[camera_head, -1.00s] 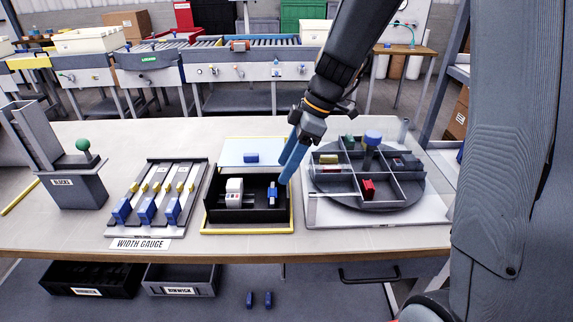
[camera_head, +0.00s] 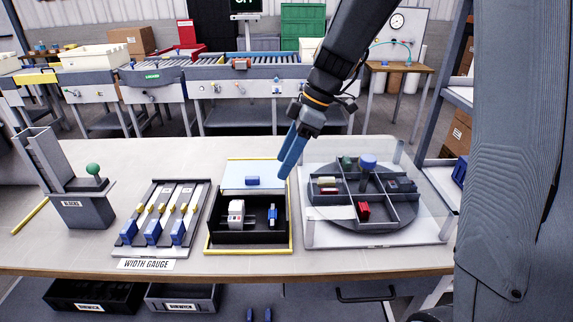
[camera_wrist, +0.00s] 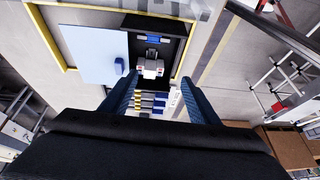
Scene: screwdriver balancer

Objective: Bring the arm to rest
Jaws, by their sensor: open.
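My gripper (camera_head: 288,158) has blue fingers and hangs above the table, over the right back edge of the black tray (camera_head: 222,240). In the wrist view its two fingers (camera_wrist: 157,98) stand apart with nothing held between them. The tray holds a white block-like device (camera_head: 236,213) and a small blue and white piece (camera_head: 272,215). Behind them a pale blue panel (camera_head: 237,171) carries a small blue block (camera_head: 252,181). The white device also shows in the wrist view (camera_wrist: 151,69), beyond the fingers.
A round divided turntable (camera_head: 330,210) with coloured blocks and a blue knob (camera_head: 368,161) stands to the right. The width gauge (camera_head: 160,215) with blue sliders stands left of the tray. A grey block dispenser (camera_head: 80,205) with a green knob (camera_head: 93,169) is at far left.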

